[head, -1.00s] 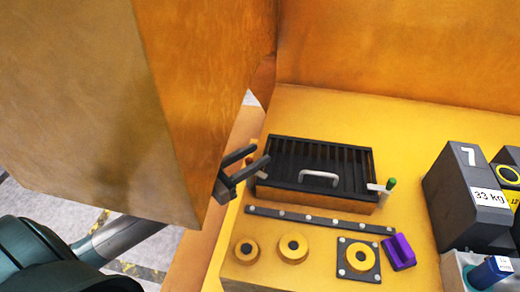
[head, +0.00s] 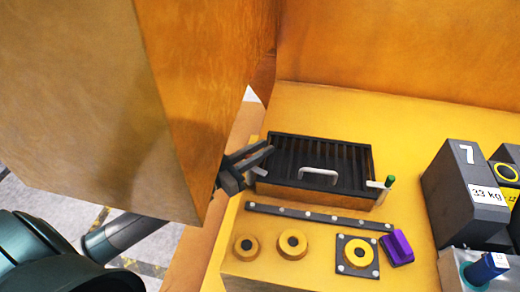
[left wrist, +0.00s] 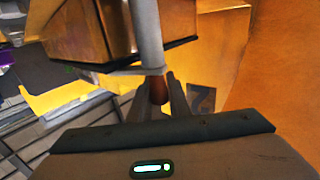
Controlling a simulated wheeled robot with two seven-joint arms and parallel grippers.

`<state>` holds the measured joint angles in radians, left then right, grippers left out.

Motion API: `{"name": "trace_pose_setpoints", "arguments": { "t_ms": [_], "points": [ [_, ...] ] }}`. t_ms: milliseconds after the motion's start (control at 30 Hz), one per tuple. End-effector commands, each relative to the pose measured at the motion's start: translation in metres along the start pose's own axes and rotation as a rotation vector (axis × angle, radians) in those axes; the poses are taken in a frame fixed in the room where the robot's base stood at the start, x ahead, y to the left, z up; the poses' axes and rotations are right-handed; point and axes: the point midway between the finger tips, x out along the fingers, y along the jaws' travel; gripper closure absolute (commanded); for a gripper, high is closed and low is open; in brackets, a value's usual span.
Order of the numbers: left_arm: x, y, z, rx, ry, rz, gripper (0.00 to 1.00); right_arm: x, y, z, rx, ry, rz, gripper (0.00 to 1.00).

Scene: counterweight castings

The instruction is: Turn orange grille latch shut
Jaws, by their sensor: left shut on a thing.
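The black slatted grille (head: 340,160) with a pale handle (head: 317,173) sits on a box on the yellow bed. My left gripper (head: 262,156) is at the grille's left end. In the left wrist view my left gripper (left wrist: 160,92) is shut on the orange latch grip (left wrist: 157,88), which looks reddish-brown there. A grey metal bar (left wrist: 147,35) runs to the grip, beside the grille box (left wrist: 95,30). In the head view the orange latch is hidden by the fingers. A green-gripped latch (head: 389,181) is at the grille's right end. My right gripper is not in view.
A large orange panel (head: 190,90) stands close on the left, hiding part of my left arm. Yellow round parts (head: 292,244), a dark strip (head: 315,216) and a purple piece (head: 398,248) lie in front. Dark weights (head: 465,195) stand at the right.

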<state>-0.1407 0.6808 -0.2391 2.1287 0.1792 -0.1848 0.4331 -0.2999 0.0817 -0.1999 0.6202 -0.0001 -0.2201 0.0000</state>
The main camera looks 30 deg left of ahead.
Motion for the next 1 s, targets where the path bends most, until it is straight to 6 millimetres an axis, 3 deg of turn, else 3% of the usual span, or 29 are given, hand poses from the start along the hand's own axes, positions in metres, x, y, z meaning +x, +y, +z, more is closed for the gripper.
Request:
{"name": "trace_pose_setpoints", "arguments": {
  "t_ms": [1000],
  "points": [
    [-0.001, -0.013, -0.004, -0.003, 0.009, -0.344, 1.00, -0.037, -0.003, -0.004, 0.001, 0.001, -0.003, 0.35]
  ]
}}
